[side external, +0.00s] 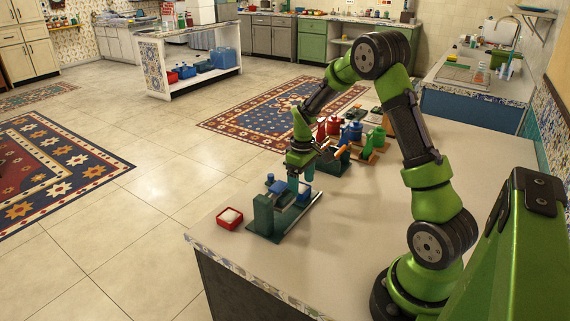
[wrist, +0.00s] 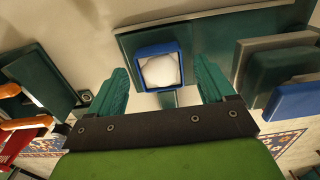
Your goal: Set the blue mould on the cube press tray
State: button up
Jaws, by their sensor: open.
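The blue mould (wrist: 142,75) is a small square box with a white filling. In the wrist view it lies between my fingertips, over the dark green cube press tray (wrist: 128,44), and looks set on it; its exact seating cannot be told. In the side view the mould (side external: 305,194) is at the right of the cube press (side external: 264,216), partly hidden by my fingers. My gripper (side external: 301,179) points down with its teal fingers apart, one each side of the mould. In the wrist view my gripper (wrist: 160,72) shows gaps beside the mould.
The press's blue block (wrist: 290,101) is close to the right of my fingers. A red box with white filling (side external: 230,218) stands left of the press. Red, blue and green containers (side external: 352,132) stand behind it. The table's middle (side external: 360,200) is clear.

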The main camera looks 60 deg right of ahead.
notch_tip(320, 180, up, 10)
jog(key=s+a+r+m+t, duration=0.2)
jog(key=s+a+r+t, duration=0.25)
jog(key=a+r, duration=0.65)
jog(key=s+a+m+t+y, duration=0.2)
jog(key=s+a, duration=0.8)
jog(key=a, duration=0.1)
jog(key=shift+a+t, duration=0.35)
jog(key=shift+a, duration=0.05)
jog(key=shift+w, duration=0.1)
